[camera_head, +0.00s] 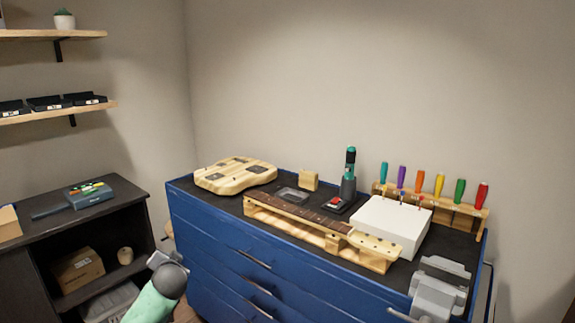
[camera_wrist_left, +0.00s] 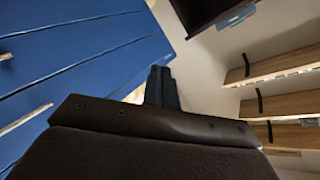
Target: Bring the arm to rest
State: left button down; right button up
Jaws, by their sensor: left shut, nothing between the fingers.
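My left arm (camera_head: 168,282) comes in at the bottom left of the head view, in front of the dark shelf unit and left of the blue cabinet. My left gripper (camera_wrist_left: 162,86) shows in the left wrist view with its two dark fingers together and nothing between them. It is apart from the blue drawer fronts (camera_wrist_left: 70,60), which fill the left of that view. In the head view the gripper's fingers cannot be made out clearly. My right gripper is in neither view.
The blue cabinet (camera_head: 215,235) bears a wooden guitar body (camera_head: 236,175), a guitar neck (camera_head: 300,215) on a wooden support, a white box (camera_head: 390,225), a screwdriver rack (camera_head: 468,217) and a grey vise (camera_head: 440,285). A dark shelf unit (camera_head: 130,195) stands left.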

pick_arm(q)
jog(key=s+d+f+g+h+p, duration=0.1)
jog(key=s+d+f, duration=0.5)
jog(key=s, duration=1.1)
jog(key=s+d+f+n+g+h+p, duration=0.1)
jog(key=s+d+f+g+h, duration=0.3)
jog(key=s+d, duration=0.5)
jog(key=s+d+f+n+g+h+p, duration=0.1)
jog(key=s+d+f+g, duration=0.4)
jog(key=s, duration=2)
notch_tip(320, 180, down, 5)
jog(key=shift+s+d+g+h+p, duration=0.15)
jog(key=shift+d+g+h+p, duration=0.15)
jog(key=shift+d+h+p, duration=0.7)
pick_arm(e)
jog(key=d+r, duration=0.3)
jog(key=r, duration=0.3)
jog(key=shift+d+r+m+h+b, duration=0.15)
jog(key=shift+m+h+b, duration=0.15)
pick_arm(q)
jog(key=shift+d, duration=0.2)
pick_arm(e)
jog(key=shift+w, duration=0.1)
